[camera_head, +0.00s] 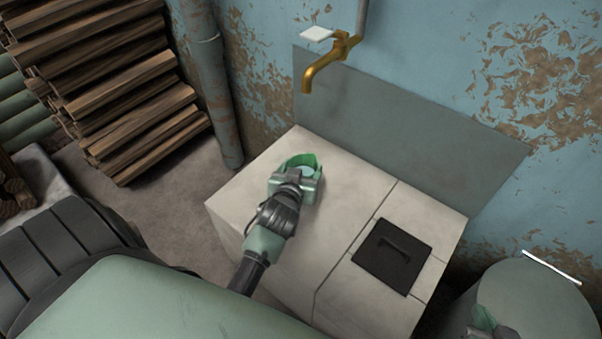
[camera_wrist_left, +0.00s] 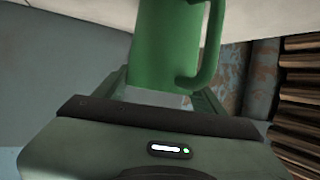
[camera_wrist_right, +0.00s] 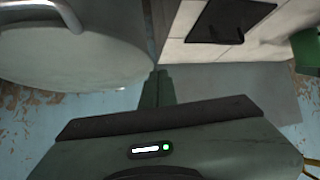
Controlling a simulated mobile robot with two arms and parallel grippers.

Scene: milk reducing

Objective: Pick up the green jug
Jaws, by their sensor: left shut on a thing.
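The green jug (camera_head: 311,161) is at the back left of the pale tiled counter (camera_head: 340,185). My left gripper (camera_head: 295,180) is shut on it from the near side. In the left wrist view the jug (camera_wrist_left: 163,45) stands between the two fingers, with its handle (camera_wrist_left: 210,62) to the right. I cannot tell whether its base touches the counter. My right gripper (camera_wrist_right: 158,88) is shut and empty, its fingers together. The jug (camera_wrist_right: 306,50) also shows at the right edge of the right wrist view.
A black hatch cover (camera_head: 392,256) lies in the counter's right part. A brass tap (camera_head: 322,68) sticks out from the wall above the counter. A large round metal container (camera_head: 530,300) stands at the lower right, also close in the right wrist view (camera_wrist_right: 75,55). Stacked firewood (camera_head: 120,95) is at left.

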